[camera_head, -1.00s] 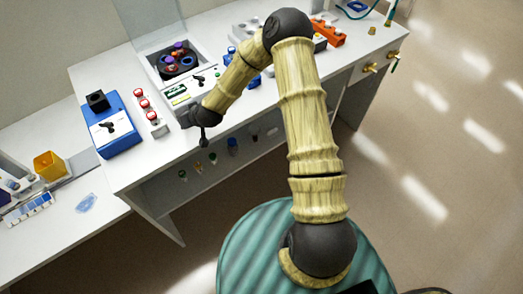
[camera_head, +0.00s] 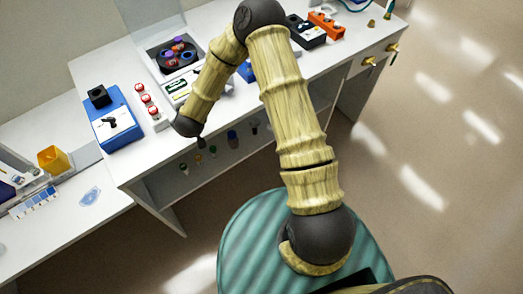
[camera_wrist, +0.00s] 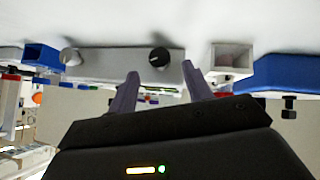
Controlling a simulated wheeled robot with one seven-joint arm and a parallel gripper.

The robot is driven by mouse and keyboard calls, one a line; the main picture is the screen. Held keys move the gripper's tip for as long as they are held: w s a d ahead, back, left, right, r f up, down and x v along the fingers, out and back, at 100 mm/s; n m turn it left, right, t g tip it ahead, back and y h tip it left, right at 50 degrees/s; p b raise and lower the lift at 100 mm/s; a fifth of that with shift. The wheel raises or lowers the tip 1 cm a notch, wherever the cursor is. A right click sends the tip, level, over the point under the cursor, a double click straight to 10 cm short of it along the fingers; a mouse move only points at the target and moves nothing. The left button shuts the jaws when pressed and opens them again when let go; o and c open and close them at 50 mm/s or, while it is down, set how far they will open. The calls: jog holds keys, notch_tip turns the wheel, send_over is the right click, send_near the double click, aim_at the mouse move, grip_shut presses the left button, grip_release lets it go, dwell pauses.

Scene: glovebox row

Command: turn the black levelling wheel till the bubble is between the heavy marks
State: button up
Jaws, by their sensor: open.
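A round black knob (camera_wrist: 159,57) with a pale line on its face sits on a grey housing (camera_wrist: 117,64) in the wrist view. I cannot tell for sure that it is the levelling wheel. A small green-yellow strip (camera_wrist: 158,89) shows beyond my fingers; no bubble or heavy marks can be read. My gripper (camera_wrist: 161,86) is open and empty, its two fingers pointing toward the knob and apart from it. In the head view my gripper (camera_head: 197,138) is by the front edge of the white bench (camera_head: 160,155); its fingers are mostly hidden by my wrist.
A blue box (camera_head: 114,118) with a black block on it stands at left. Beside it is a strip with several red buttons (camera_head: 146,99). A unit with a dark rotor bowl (camera_head: 176,56) stands behind. Orange (camera_head: 326,24) and black blocks stand at right. Small bottles hang below the bench edge.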

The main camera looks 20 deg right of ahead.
jog(key=b+v, duration=0.2)
jog(key=v, duration=1.1)
jog(key=s+d+f+m+g+b, duration=0.2)
jog(key=s+d+f+g+b, duration=0.1)
jog(key=s+d+b, duration=0.3)
jog(key=s+d+f+m+g+b, duration=0.2)
jog(key=s+d+b, duration=0.4)
jog(key=d, duration=0.5)
notch_tip(320, 180, down, 2)
jog(key=shift+s+f+g+b, duration=0.2)
jog(key=shift+s+g+b, duration=0.2)
jog(key=shift+g+b, duration=0.35)
jog(key=shift+d, duration=0.1)
